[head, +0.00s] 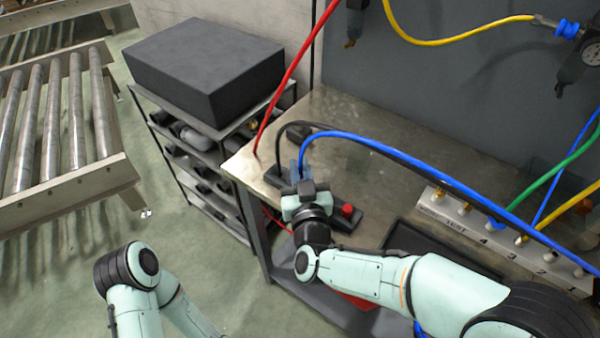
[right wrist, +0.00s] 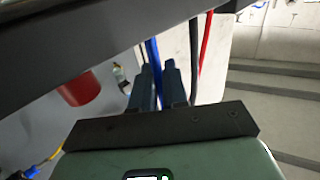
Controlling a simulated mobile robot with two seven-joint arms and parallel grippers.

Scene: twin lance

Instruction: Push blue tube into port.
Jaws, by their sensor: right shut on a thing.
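The blue tube (head: 400,155) arcs from my right gripper across the bench to the right edge of the head view. My right gripper (head: 298,172) is shut on the blue tube near its end, above the left part of the bench. In the right wrist view the blue tube (right wrist: 153,55) runs between the two fingers (right wrist: 160,85). The tube's tip is hidden. A pale port block (head: 500,240) with numbered brass fittings and a TEST label lies at the right of the bench, apart from the gripper. My left arm shows at lower left, its gripper out of view.
The metal bench (head: 375,180) carries a dark box with a red button (head: 347,210) beside my right gripper and a dark tray (head: 440,250). A black cable (head: 283,140) and red hose (head: 290,75) are close by. A shelf with a black case (head: 205,70) stands left.

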